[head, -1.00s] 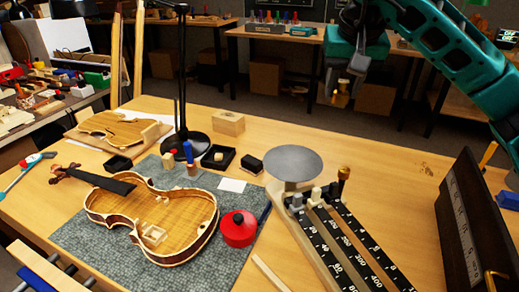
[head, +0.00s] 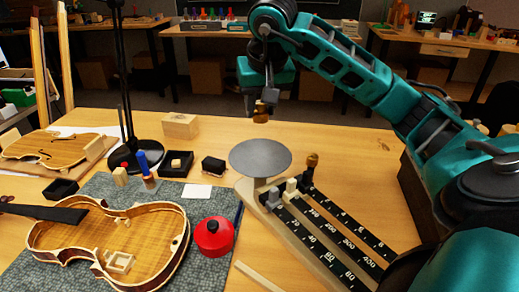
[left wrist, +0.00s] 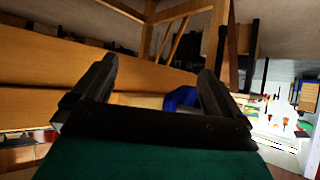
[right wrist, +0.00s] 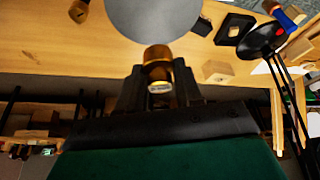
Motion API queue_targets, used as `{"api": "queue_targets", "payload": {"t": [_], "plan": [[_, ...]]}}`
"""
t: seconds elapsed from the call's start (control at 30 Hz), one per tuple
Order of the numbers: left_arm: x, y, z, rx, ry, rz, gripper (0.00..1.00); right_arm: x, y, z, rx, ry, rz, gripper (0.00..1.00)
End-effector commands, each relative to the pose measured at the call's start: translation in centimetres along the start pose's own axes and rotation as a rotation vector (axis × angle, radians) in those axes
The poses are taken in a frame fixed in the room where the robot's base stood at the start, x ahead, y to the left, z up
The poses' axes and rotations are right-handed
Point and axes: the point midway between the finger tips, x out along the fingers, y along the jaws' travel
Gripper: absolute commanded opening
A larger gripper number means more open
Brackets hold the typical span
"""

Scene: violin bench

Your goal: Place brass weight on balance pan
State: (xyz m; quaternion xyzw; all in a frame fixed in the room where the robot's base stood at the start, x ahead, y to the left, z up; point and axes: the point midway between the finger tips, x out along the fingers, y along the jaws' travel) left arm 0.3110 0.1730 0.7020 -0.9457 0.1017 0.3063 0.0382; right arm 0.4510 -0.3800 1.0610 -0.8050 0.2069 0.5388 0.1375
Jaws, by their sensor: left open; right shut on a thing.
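The balance pan (head: 260,157) is a round grey plate on the scale at the middle of the bench. It shows at the top of the right wrist view (right wrist: 150,15). My right gripper (head: 266,98) is shut on a brass weight (head: 262,112) and holds it in the air above the pan's far edge. In the right wrist view the weight (right wrist: 157,68) sits between the fingertips, apart from the pan as far as I can tell. My left gripper (left wrist: 150,85) is open and empty; it is outside the head view.
The scale's beams (head: 325,235) run toward the front right, with a brass-coloured knob (head: 311,162) beside the pan. A violin body (head: 110,245), a red pot (head: 214,236), a black tray (head: 176,163) and a lamp stand (head: 128,100) stand left.

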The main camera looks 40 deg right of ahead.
Motion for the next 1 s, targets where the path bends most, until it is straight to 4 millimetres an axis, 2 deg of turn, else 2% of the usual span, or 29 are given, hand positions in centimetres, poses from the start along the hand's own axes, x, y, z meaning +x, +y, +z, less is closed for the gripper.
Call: {"api": "queue_targets", "payload": {"t": [0.03,0.13,0.33,0.6,1.0], "plan": [[0.2,0.2,0.0,-0.001,0.006,0.005,1.00,1.6,0.1,0.8,-0.002,-0.004,0.003,0.03],[0.3,0.5,-0.4,-0.003,0.015,0.012,1.00,3.4,0.0,1.5,0.000,-0.003,0.001,0.03],[0.5,0.5,-1.2,-0.003,0.028,0.013,1.00,5.1,0.0,2.1,0.001,0.000,-0.001,0.03],[0.9,0.4,-0.9,-0.001,0.028,0.014,1.00,8.3,0.0,3.4,0.001,0.000,-0.001,0.03],[0.9,0.5,-1.0,-0.001,0.032,0.016,1.00,8.8,0.0,3.6,0.001,0.002,-0.001,0.03]]}}
